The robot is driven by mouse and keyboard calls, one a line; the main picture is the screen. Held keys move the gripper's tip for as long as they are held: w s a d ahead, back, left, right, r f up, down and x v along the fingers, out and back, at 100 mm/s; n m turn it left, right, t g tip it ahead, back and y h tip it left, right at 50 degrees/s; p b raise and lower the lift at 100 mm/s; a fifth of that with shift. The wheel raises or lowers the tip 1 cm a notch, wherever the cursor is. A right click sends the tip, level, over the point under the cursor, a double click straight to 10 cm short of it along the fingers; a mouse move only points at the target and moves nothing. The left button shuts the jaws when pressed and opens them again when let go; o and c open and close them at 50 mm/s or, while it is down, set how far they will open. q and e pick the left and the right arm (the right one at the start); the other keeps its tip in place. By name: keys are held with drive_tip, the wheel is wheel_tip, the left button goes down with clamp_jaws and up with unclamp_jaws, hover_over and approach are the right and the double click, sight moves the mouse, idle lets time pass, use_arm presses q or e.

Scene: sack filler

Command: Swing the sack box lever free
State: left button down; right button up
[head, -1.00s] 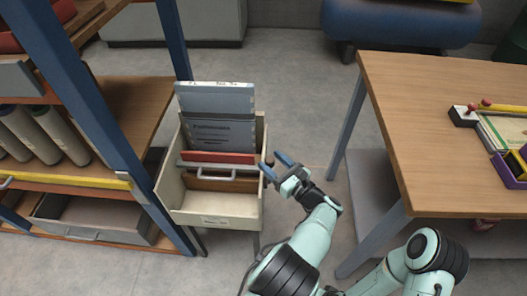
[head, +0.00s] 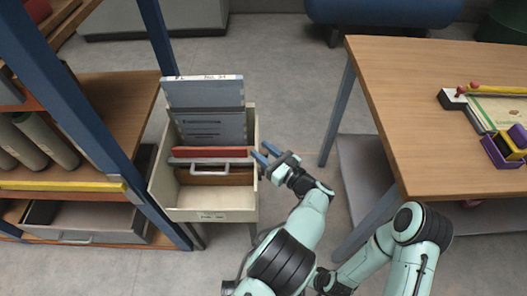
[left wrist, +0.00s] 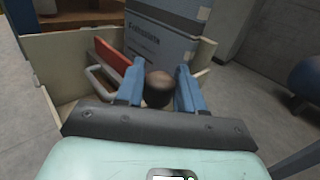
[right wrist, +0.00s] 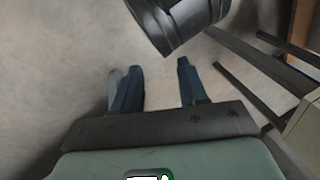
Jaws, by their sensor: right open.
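The sack box (head: 216,204) is a cream open-topped box left of centre in the head view, with upright grey-blue sacks (head: 208,97) at its back. A red bar (head: 212,152) and a grey handle (head: 208,168) cross it. In the left wrist view a dark round knob (left wrist: 159,90), apparently the lever's end, sits between the fingers of my left gripper (left wrist: 160,86). Those fingers are apart, one each side of the knob; contact cannot be told. In the head view my left gripper (head: 265,155) is at the box's right wall. My right gripper (right wrist: 160,85) is open and empty above the floor.
A shelf rack with blue posts (head: 160,30) stands close at the left of the box. A wooden table (head: 430,130) stands at the right, with a purple-and-yellow container (head: 505,147) on it.

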drive_tip(key=w+d+f+b, duration=0.2)
drive_tip(key=w+f+b, duration=0.1)
use_arm(q)
drive_tip(key=s+f+n+t+y+b, duration=0.1)
drive_tip(key=s+f+n+y+b, duration=0.1)
drive_tip(key=s+n+y+b, duration=0.3)
drive_tip(key=shift+s+f+n+t, duration=0.15)
drive_tip(key=shift+s+n+t, duration=0.15)
drive_tip(key=shift+s+n, duration=0.65)
use_arm(e)
drive_tip(key=s+f+g, duration=0.2)
drive_tip(key=s+f, duration=0.2)
drive_tip(key=s, duration=0.2)
drive_tip(key=s+d+f+m+g, duration=0.1)
drive_tip(key=s+f, duration=0.3)
drive_tip(key=s, duration=0.2)
drive_tip(key=shift+s+g, duration=0.35)
drive_tip(key=shift+g, duration=0.05)
use_arm(q)
drive_tip(key=shift+s, duration=0.15)
use_arm(e)
drive_tip(key=shift+d, duration=0.1)
use_arm(q)
drive_tip(key=c, duration=0.8)
unclamp_jaws()
drive_tip(key=shift+m, duration=0.25)
